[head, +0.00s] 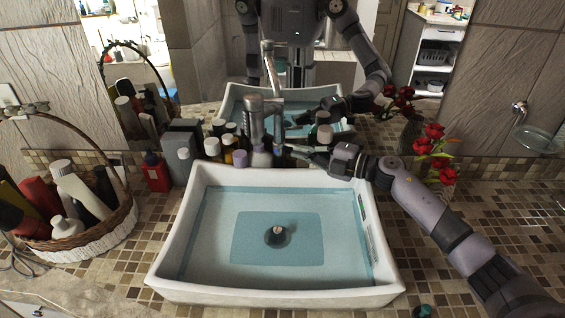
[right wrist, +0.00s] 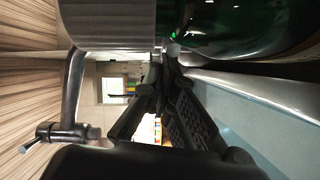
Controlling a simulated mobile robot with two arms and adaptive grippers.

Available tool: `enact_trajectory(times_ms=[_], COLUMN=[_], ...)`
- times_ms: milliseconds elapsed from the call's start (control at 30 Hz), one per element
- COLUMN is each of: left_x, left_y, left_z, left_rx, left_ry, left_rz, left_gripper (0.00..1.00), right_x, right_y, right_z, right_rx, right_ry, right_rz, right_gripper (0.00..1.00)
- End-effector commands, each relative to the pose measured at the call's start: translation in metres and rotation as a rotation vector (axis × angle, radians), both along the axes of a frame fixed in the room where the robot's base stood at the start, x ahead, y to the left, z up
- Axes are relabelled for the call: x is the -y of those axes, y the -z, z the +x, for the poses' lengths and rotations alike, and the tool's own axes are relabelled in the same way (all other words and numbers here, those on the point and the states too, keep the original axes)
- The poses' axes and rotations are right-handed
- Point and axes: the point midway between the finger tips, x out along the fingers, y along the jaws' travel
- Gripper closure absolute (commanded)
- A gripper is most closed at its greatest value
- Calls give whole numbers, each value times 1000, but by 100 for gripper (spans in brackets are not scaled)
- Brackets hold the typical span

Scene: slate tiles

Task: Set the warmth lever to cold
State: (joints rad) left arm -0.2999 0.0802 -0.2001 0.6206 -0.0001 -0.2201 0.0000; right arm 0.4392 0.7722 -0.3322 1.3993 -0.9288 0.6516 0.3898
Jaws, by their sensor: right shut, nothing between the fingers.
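The chrome faucet (head: 254,120) stands behind the back rim of the white sink (head: 165,255). A slim upright chrome piece (head: 268,60) rises above it; I cannot tell for sure whether this is the warmth lever or what setting it shows. My right gripper (head: 296,149) reaches in from the right, just right of the faucet's base, above the sink's back rim. It is shut and empty. In the right wrist view its fingertips (right wrist: 163,58) meet beside a bent chrome pipe with a small cross-piece (right wrist: 60,132). Contact with the faucet cannot be told. My left gripper is out of view.
Several bottles (head: 228,148) crowd around the faucet. A wicker basket (head: 95,240) with bottles stands left, and red flowers (head: 434,130) stand right, close to my right forearm. A mirror behind reflects the sink and me. The tiled counter at far right (head: 500,210) is clear.

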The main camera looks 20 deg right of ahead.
Motion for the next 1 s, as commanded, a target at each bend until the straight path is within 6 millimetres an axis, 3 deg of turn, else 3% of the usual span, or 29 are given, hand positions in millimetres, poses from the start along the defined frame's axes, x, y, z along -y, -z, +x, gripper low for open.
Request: enact_trajectory(times_ms=[33, 233, 1000], left_x=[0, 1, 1], left_y=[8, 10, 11], left_z=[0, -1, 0], left_rx=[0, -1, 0], left_ry=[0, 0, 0], left_rz=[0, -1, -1], left_gripper=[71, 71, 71], right_x=[9, 21, 25], right_y=[4, 0, 0], right_z=[-1, 2, 6], right_rx=[0, 0, -1], right_ry=[1, 13, 13], right_rz=[-3, -1, 0], right_gripper=[100, 100, 100])
